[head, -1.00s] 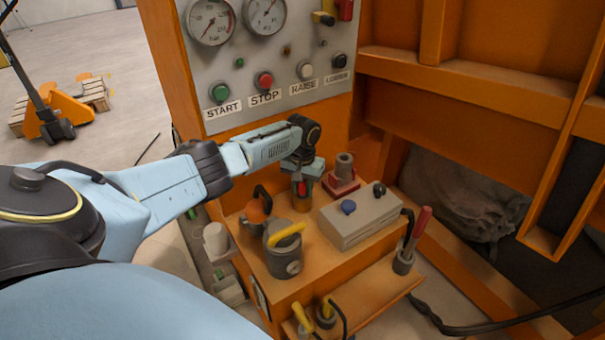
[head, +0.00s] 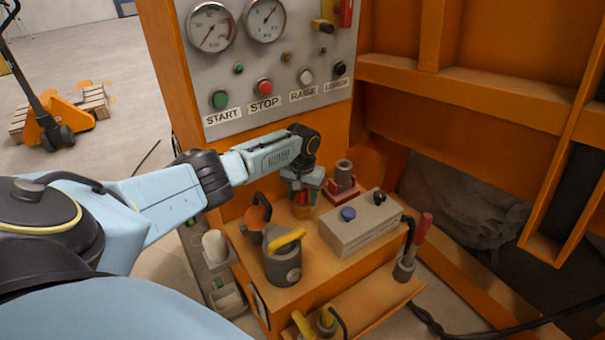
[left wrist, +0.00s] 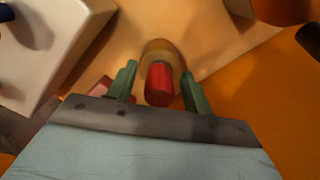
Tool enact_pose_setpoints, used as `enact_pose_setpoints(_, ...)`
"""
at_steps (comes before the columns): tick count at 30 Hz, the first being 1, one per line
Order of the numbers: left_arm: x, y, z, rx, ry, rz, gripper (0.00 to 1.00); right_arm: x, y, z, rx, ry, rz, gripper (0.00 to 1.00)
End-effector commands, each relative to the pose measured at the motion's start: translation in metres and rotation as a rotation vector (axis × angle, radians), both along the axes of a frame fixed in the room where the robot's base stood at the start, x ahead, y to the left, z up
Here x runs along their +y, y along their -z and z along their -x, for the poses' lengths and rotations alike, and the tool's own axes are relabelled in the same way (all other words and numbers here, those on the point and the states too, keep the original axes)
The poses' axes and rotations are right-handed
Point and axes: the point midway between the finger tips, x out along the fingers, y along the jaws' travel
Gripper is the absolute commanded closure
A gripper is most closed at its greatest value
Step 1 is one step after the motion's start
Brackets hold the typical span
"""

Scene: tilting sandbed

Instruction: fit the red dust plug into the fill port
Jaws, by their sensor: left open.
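The red dust plug (left wrist: 158,84) stands between the two green fingers of my left gripper (left wrist: 158,90) in the left wrist view, with a gap to each finger. In the head view the red plug (head: 302,198) shows small below the wrist, partly covered by the open left gripper (head: 302,186). It is at a tan-brown round piece (head: 302,212) on the orange bench; whether it sits in it or in front of it I cannot tell. Which part is the fill port is unclear. My right gripper is out of view.
A grey upright cylinder on a red base (head: 342,181) stands close right of the gripper. A grey box with knobs (head: 352,226) and a yellow-handled grey can (head: 283,262) stand in front. The button panel (head: 268,60) rises behind.

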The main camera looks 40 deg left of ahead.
Motion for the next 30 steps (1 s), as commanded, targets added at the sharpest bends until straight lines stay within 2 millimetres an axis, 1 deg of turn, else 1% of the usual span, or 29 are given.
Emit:
enact_pose_setpoints(5,0.000,0.003,0.002,0.007,-0.001,-0.002,0.48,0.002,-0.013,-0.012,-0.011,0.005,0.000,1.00)
enact_pose_setpoints(9,0.000,0.003,0.003,0.008,-0.001,-0.001,0.48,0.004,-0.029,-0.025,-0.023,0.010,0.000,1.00)
enact_pose_setpoints(20,0.000,-0.037,0.001,0.002,0.000,0.000,0.48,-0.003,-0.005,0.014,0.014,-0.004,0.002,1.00)
enact_pose_setpoints(30,0.000,-0.088,0.000,-0.002,0.000,-0.001,0.48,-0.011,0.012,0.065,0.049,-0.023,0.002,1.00)
